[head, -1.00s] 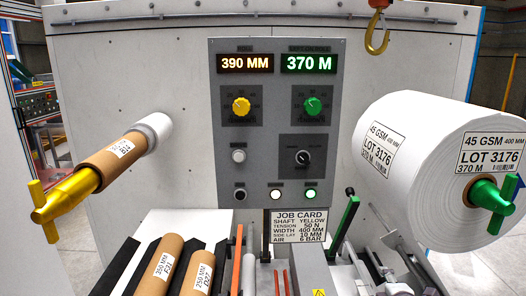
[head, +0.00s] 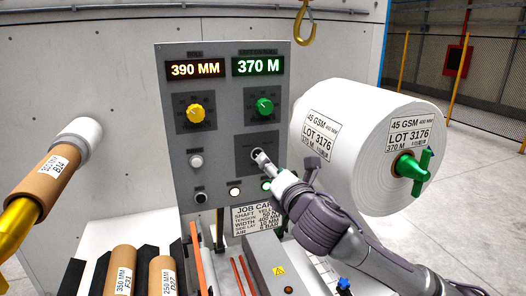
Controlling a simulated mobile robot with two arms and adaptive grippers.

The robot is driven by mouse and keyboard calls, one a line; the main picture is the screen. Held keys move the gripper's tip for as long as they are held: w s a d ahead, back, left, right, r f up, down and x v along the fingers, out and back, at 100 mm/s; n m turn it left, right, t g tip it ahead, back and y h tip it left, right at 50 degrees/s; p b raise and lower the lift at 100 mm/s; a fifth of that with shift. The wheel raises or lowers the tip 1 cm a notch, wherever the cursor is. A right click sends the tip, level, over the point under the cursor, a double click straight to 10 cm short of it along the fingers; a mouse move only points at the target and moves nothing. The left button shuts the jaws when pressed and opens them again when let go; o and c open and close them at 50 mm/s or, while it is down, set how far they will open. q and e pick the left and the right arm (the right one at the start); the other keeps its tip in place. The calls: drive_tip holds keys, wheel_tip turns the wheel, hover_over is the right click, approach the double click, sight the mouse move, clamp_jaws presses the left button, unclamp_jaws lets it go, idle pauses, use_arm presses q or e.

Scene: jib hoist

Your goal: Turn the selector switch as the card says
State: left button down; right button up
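The selector switch (head: 256,152) is a small dark knob on the lower right plate of the grey control panel (head: 180,150). My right gripper (head: 262,160) reaches up from the lower right with its fingertips at the switch. They cover most of it, so its pointer and the labels around it are hard to make out. I cannot tell whether the fingers are closed on the knob. The job card (head: 252,217) stands below the panel, its right part hidden by my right arm. My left gripper is not in view.
A yellow knob (head: 195,113) and a green knob (head: 265,106) sit above the switch. A large white roll (head: 350,140) on a green shaft is close at right. A yellow shaft (head: 18,225) with a brown core juts out at left.

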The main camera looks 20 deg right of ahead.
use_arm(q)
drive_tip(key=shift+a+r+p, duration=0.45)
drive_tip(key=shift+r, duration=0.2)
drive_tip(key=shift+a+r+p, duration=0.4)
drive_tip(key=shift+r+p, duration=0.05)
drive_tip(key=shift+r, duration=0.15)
use_arm(e)
drive_tip(key=w, duration=0.6)
drive_tip(key=shift+a, duration=0.25)
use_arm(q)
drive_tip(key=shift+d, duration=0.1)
use_arm(e)
clamp_jaws()
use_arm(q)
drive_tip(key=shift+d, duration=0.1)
